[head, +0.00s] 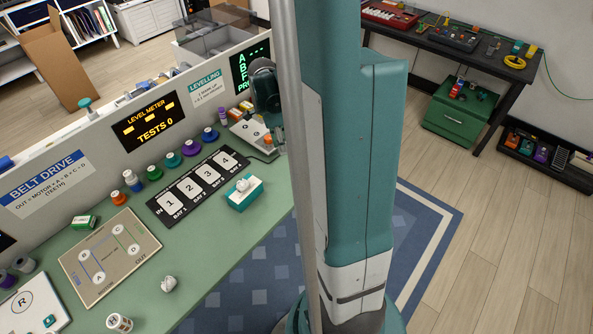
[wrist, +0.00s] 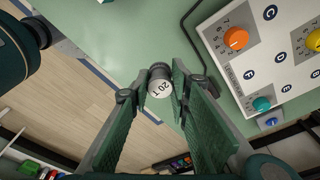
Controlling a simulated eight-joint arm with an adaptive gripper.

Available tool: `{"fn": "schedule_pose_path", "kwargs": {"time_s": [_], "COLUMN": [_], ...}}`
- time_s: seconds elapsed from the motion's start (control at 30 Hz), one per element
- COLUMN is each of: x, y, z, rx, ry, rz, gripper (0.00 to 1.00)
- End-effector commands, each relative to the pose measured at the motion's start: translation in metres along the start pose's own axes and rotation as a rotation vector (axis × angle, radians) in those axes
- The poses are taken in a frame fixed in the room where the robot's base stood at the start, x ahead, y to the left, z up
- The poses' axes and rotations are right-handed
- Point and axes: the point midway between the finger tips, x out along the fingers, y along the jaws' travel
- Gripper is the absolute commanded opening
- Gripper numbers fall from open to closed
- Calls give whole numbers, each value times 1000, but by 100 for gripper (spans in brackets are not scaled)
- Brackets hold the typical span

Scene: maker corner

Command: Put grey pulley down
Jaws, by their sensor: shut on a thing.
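The grey pulley (wrist: 160,84) has a pale end face marked "20 T" and a dark grey body. In the wrist view it sits between the fingertips of my gripper (wrist: 161,93), which is shut on it. Green bench top shows beyond the pulley, and wooden floor shows past the bench edge. I cannot tell whether the pulley touches the bench. In the head view my arm's dark end shows at the bench's far right, partly hidden behind my column, and the held pulley cannot be made out.
A panel with orange and teal knobs (wrist: 236,39) lies right of the pulley, with a dark cable beside it. On the bench are a black numbered strip (head: 197,187), a teal-and-white device (head: 244,192), a beige belt board (head: 107,256), and several coloured spools. Bare bench top lies in front of the strip.

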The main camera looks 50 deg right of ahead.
Motion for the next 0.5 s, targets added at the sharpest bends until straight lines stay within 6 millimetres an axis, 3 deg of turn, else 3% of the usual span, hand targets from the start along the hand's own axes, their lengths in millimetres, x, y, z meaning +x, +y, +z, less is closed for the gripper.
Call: {"fn": "schedule_pose_path", "kwargs": {"time_s": [0.2,0.5], "x": [5,7], "y": [9,13], "z": [-36,-51], "rx": [71,103], "ry": [0,1], "rz": [11,16], "gripper": [12,12]}}
